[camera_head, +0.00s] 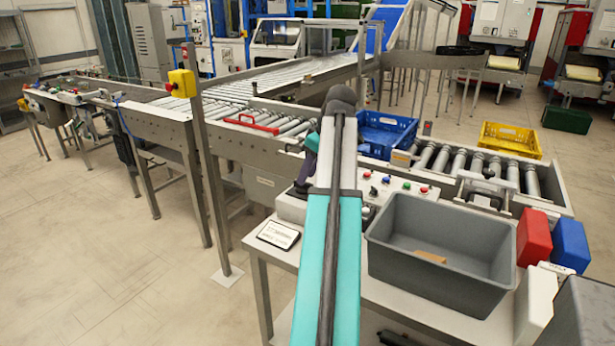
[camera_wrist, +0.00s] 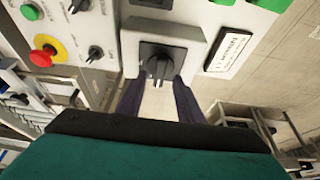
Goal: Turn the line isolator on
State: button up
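A black rotary switch (camera_wrist: 157,64) on a square black plate sits on a light panel in the wrist view. It looks like the line isolator, with its handle roughly upright in the picture. A label (camera_wrist: 229,51) is beside it on the right; I cannot read it surely. My gripper (camera_wrist: 157,84) is open, its two dark fingers apart, with the tips near the left and right of the handle. I cannot tell whether they touch it. In the head view my arm hides the switch.
A red mushroom button (camera_wrist: 43,56) on yellow and smaller black knobs (camera_wrist: 95,53) are left of the switch. In the head view, a grey bin (camera_head: 440,250) stands on the bench right of my arm, near red (camera_head: 534,237) and blue (camera_head: 570,245) boxes.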

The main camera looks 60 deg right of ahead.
jog(key=shift+x, duration=1.3)
